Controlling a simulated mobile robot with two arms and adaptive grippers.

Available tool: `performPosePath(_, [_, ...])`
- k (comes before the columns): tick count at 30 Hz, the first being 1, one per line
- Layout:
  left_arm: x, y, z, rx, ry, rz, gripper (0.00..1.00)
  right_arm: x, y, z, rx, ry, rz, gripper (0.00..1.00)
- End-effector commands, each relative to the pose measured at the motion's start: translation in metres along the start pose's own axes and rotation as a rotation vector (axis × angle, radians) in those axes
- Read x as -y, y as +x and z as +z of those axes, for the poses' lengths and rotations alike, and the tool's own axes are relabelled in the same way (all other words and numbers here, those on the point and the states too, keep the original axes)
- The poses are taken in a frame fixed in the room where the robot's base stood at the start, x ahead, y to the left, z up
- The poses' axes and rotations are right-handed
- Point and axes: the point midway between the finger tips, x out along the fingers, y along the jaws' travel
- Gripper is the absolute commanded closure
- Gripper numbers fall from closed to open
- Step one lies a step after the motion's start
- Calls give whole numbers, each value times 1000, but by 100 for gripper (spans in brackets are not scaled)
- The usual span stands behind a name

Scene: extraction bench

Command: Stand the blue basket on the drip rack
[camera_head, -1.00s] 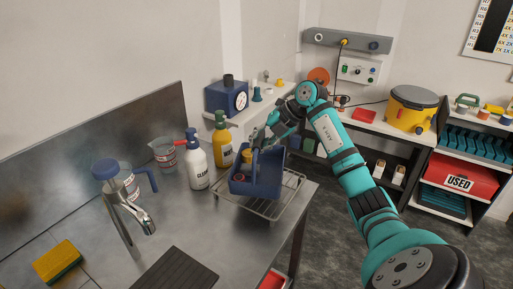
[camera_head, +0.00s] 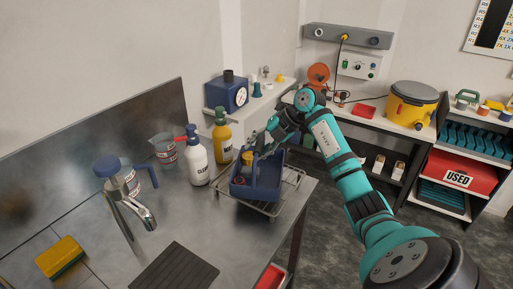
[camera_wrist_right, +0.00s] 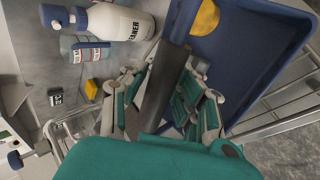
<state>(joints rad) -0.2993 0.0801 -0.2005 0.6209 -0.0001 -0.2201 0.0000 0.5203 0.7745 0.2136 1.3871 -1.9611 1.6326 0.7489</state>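The blue basket (camera_head: 256,190) is an open tray with an upright handle. It is over the wire drip rack (camera_head: 291,190) at the right end of the steel counter and looks level. It seems to rest on the wires, but I cannot see its underside. My right gripper (camera_head: 268,146) is at the handle from above. In the right wrist view, my gripper's fingers (camera_wrist_right: 160,93) lie on both sides of the dark handle bar (camera_wrist_right: 163,75) and appear closed on it. The basket's inside (camera_wrist_right: 245,60) holds a yellow round thing (camera_wrist_right: 205,18). My left gripper is out of view.
A white cleaner bottle (camera_head: 197,163) and a yellow spray bottle (camera_head: 221,138) stand close left of the rack. The counter's right edge drops to the floor.

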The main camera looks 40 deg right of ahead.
Motion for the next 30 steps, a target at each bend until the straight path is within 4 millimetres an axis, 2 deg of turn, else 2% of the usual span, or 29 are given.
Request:
performPosePath(4, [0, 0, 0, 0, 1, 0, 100, -1, -5, 0, 1, 0, 0, 71])
performPosePath(7, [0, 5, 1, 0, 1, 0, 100, 0, -18, 1, 5, -1, -1, 71])
performPosePath(15, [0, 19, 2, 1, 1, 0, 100, 0, -77, 2, 6, -1, -1, 71])
performPosePath(21, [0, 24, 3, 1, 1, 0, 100, 0, -109, 1, 3, -1, -1, 71])
performPosePath(25, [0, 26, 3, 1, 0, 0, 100, -1, -119, 0, 1, 0, 0, 71])
performPosePath(30, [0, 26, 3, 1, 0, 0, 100, -2, -122, 0, 0, 1, 0, 71])
